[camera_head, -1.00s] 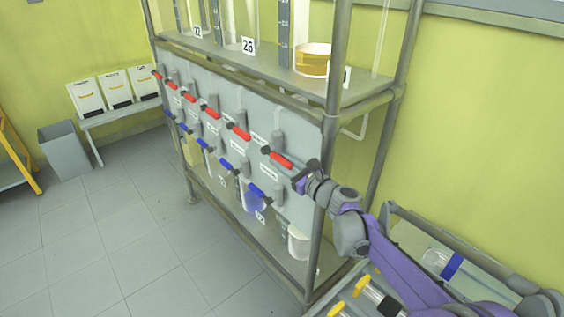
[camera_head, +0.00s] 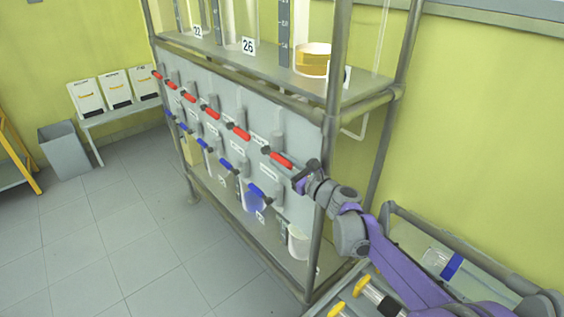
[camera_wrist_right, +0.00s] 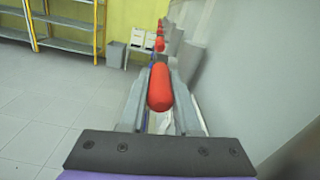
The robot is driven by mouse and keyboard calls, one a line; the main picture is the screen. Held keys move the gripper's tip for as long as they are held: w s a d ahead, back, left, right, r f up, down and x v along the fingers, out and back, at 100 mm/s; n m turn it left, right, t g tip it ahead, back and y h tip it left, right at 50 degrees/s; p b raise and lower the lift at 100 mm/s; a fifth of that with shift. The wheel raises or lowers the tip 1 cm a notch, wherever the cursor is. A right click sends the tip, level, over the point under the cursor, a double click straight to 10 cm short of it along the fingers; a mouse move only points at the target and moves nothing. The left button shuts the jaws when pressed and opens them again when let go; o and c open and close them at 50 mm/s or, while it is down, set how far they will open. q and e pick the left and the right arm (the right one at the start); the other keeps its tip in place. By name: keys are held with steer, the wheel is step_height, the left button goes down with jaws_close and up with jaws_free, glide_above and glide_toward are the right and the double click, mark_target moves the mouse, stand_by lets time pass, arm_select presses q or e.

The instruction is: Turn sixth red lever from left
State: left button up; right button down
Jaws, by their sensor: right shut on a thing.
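A row of several red levers runs along the grey panel. The sixth red lever from the left (camera_head: 281,159) is the nearest and rightmost one, and it points right and slightly down. My right gripper (camera_head: 299,177) is at this lever's free end. In the right wrist view the red handle (camera_wrist_right: 160,88) lies between the two grey fingers (camera_wrist_right: 159,100), which are closed around it. My left gripper is in neither view.
Blue levers (camera_head: 258,191) run in a row below the red ones. The metal frame's front post (camera_head: 318,220) stands close beside my right wrist. A white bucket (camera_head: 299,243) stands on the lower shelf.

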mark_target(280, 157)
steer(key=shift+r, duration=0.1)
steer(key=shift+r+g+h+p, duration=0.6)
steer(key=shift+r+g+h, duration=0.1)
steer(key=shift+r+g, duration=0.15)
steer(key=shift+w+a+r+g+h+p, duration=0.2)
steer(key=shift+r+g+h, duration=0.2)
steer(key=shift+g, duration=0.2)
steer(key=shift+w+a+r+g+h+p, duration=0.1)
steer(key=shift+r+g+h+p, duration=0.1)
steer(key=shift+r+g+h, duration=0.3)
steer(key=shift+w+a+r+g+h+p, duration=0.15)
steer(key=shift+r+g+h+p, duration=0.1)
steer(key=shift+g, duration=0.25)
steer(key=shift+w+d+r+g+h+p, duration=0.1)
steer(key=shift+g+h, duration=0.15)
steer(key=shift+g, duration=0.2)
